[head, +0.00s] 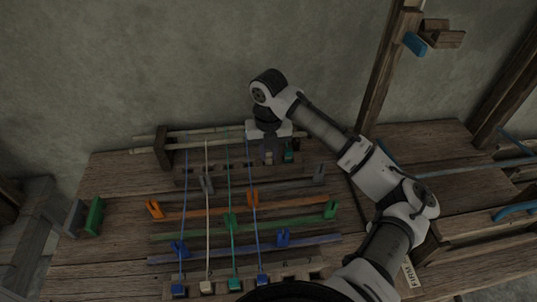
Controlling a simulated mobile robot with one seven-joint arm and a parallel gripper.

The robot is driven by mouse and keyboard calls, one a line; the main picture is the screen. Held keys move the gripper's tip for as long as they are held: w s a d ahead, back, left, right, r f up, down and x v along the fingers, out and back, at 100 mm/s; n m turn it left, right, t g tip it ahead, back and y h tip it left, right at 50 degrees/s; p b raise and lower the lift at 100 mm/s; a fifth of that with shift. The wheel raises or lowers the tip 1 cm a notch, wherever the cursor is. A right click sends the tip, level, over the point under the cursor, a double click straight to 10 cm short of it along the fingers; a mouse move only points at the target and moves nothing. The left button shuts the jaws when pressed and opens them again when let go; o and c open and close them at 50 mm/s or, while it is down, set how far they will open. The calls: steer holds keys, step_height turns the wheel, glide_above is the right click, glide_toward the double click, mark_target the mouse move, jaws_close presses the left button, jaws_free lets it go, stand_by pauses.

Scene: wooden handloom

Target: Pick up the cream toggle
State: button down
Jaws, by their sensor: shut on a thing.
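My gripper (268,150) points down over the back slotted rail (228,172). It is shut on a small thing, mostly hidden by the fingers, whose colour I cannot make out. A green toggle (289,152) stands just right of the gripper. A cream toggle (207,287) sits at the front slotted rail, at the near end of a cream thread (207,215), well away from my gripper. Beside it are a blue toggle (178,289), a green toggle (235,284) and another blue toggle (262,280), each with a thread running back.
Orange (205,212), green (290,221) and blue (215,251) bars with clips cross under the threads. A green-faced block (94,216) stands at the left. Wooden posts (383,75) rise behind on the right. The tabletop (105,255) is bare at the left front.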

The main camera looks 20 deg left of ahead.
mark_target(269, 151)
step_height(269, 151, up, 19)
steer(key=b, duration=0.1)
stand_by(1.2)
